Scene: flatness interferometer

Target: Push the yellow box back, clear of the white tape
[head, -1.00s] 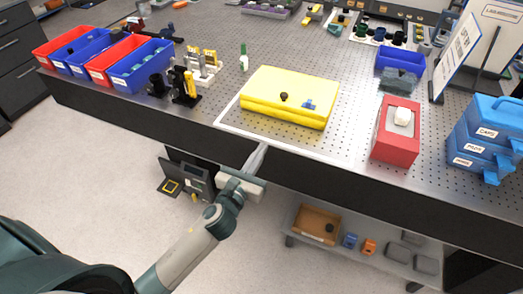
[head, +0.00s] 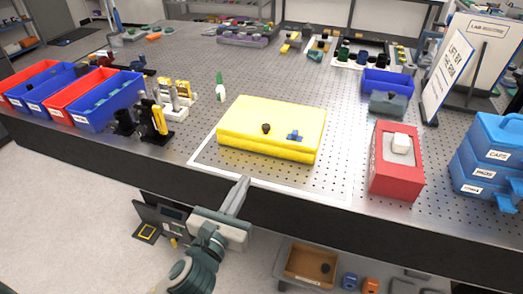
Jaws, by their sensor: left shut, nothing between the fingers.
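The yellow box (head: 268,124) lies flat on the perforated table, with a black knob and a small blue piece on its top. White tape (head: 300,187) outlines an area around it, running along the table's front edge and up both sides. The box sits within the outline, near its left side. Whether it touches the tape at the left is hard to tell. My left gripper (head: 241,188) is shut and empty at the table's front edge, just in front of the box and apart from it. My right gripper is not in view.
Red and blue bins (head: 104,98) and black and yellow mounts (head: 152,121) stand to the left. A red box (head: 395,178) and blue stacked cases (head: 492,160) stand to the right. A green-topped bottle (head: 219,86) is behind the yellow box at left. Directly behind the box the table is mostly clear.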

